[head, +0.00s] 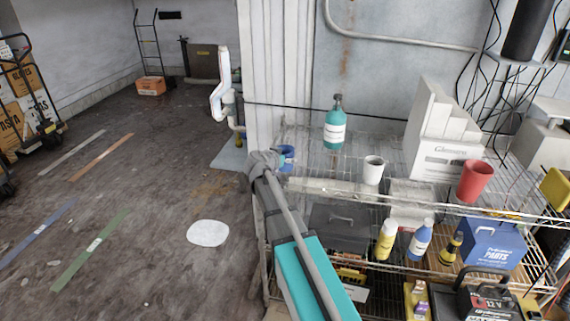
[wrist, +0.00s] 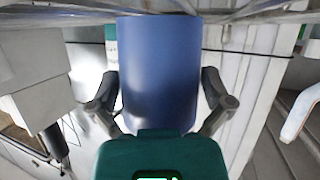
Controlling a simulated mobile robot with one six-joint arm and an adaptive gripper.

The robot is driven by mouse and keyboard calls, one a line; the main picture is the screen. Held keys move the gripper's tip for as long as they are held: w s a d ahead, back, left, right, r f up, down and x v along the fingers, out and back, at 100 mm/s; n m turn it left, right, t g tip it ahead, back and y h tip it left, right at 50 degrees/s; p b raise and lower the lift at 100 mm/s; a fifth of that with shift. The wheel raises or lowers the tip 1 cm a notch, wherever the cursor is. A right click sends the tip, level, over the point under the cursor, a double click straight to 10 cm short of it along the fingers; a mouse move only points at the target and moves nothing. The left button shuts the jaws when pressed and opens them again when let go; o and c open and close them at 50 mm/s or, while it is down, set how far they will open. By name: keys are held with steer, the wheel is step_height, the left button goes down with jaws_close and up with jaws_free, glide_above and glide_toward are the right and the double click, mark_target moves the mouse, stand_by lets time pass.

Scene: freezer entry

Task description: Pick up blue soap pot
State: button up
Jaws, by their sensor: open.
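The blue pot (head: 287,153) stands at the left end of the wire shelf's top level, partly hidden behind my gripper (head: 268,163) in the head view. In the wrist view the blue pot (wrist: 160,70) is a plain, smooth cylinder filling the middle, with the shelf wires along the picture's top edge. My gripper (wrist: 160,108) is open, one finger on each side of the pot. A gap seems to show beside each finger; I cannot tell whether either one touches it.
The wire shelf (head: 322,190) also bears a teal pump bottle (head: 335,128), a white cup (head: 373,170), a red cup (head: 475,181) and a white file box (head: 440,150). Bottles and a blue parts box (head: 492,243) fill the lower level. The floor at left (head: 150,220) is mostly clear.

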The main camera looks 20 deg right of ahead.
steer(key=shift+w+d+f, duration=0.1)
steer(key=shift+d, duration=0.05)
stand_by(0.4)
steer(key=c, duration=0.8)
steer(key=shift+r+p, duration=1.1)
steer(key=s+a+r+p, duration=0.9)
steer(key=s+r+p, duration=0.1)
steer(key=r+p, duration=0.1)
steer(key=shift+a, duration=0.4)
steer(key=shift+f, duration=0.1)
